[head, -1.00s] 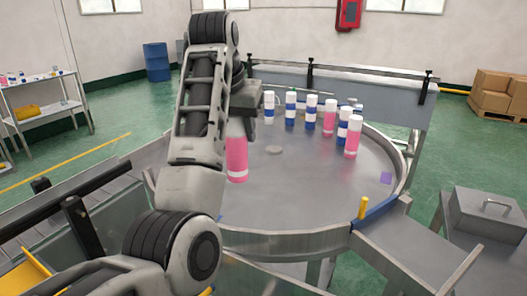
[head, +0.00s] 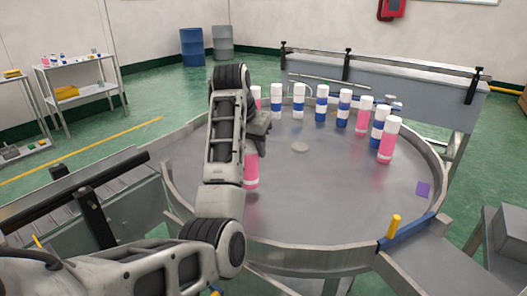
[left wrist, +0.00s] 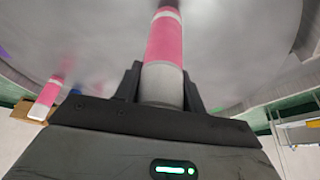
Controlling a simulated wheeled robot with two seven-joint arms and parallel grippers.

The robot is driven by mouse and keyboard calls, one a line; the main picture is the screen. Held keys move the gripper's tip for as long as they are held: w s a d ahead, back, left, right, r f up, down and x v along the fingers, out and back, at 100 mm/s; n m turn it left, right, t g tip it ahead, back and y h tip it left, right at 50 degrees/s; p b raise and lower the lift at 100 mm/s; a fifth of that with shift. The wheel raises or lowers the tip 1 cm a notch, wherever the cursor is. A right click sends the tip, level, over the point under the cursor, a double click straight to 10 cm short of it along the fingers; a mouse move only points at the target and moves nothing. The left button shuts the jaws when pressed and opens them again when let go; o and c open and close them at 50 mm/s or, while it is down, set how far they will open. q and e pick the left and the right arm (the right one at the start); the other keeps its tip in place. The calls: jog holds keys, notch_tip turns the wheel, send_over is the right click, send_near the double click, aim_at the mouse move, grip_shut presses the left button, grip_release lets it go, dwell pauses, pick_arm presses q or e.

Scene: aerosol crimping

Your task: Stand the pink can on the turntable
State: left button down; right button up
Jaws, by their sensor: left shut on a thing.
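My left gripper (head: 257,138) is shut on the upper part of a pink can (head: 251,170) with a white band near its base. The can hangs upright over the left part of the grey round turntable (head: 320,205). I cannot tell whether its base touches the surface. In the left wrist view the can (left wrist: 165,42) runs between the two dark fingers (left wrist: 162,88), with the blurred grey surface beyond. The can's top is hidden by the gripper in the head view. My right gripper is not in view.
Several blue-and-white cans (head: 321,103) and other pink cans (head: 388,140) stand along the turntable's far rim. A yellow peg (head: 393,227) stands at the front right. The front is clear.

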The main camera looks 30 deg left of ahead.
pick_arm(q)
jog(key=shift+f, duration=0.85)
jog(key=shift+f, duration=0.1)
jog(key=shift+f, duration=0.15)
jog(key=c, duration=0.8)
grip_release()
jog(key=shift+c, duration=0.2)
jog(key=shift+d, duration=0.1)
jog(key=shift+s+r, duration=0.1)
jog(key=shift+r, duration=0.4)
jog(key=v, duration=1.1)
jog(key=shift+r, duration=0.2)
